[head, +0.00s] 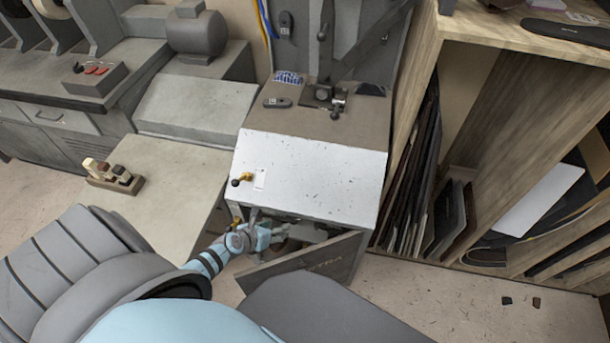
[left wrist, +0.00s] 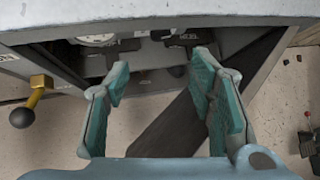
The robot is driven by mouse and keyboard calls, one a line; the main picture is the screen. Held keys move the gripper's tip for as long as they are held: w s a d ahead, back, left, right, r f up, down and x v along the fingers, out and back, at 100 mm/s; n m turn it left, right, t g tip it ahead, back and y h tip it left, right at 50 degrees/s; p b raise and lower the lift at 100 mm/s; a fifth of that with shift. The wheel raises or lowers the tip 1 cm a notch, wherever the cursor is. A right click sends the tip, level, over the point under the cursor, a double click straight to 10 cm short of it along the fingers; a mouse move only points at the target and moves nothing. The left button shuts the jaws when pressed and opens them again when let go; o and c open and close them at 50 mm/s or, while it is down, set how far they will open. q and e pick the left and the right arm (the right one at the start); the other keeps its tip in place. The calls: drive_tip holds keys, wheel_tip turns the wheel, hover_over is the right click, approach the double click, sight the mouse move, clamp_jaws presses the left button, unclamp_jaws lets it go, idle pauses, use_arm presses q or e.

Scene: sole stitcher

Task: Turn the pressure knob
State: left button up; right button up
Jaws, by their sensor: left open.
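The stitching machine (head: 310,165) stands in the middle of the head view with a low compartment open at its front. In the left wrist view a white round gauge (left wrist: 97,40) is partly visible inside, with dark knob-like fittings (left wrist: 178,42) beside it. I cannot tell for sure which is the pressure knob. My left gripper (head: 280,232) is at the compartment's opening, and its two teal-padded fingers (left wrist: 160,75) are spread apart with nothing between them. The fingertips are just below and in front of the fittings. My right gripper is out of view.
The lowered compartment door (head: 310,262) hangs open beside the left gripper. A brass lever with a black ball (left wrist: 22,118) sticks out left of the fingers. A wooden shelf unit (head: 520,110) stands at right.

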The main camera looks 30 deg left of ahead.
sight(296, 219)
use_arm(q)
drive_tip(key=b+x, duration=1.2)
drive_tip(key=x, duration=0.2)
drive_tip(key=shift+f+b, duration=0.15)
drive_tip(key=shift+b, duration=0.15)
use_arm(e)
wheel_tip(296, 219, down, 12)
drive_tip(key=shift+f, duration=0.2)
use_arm(q)
drive_tip(key=shift+c, duration=0.4)
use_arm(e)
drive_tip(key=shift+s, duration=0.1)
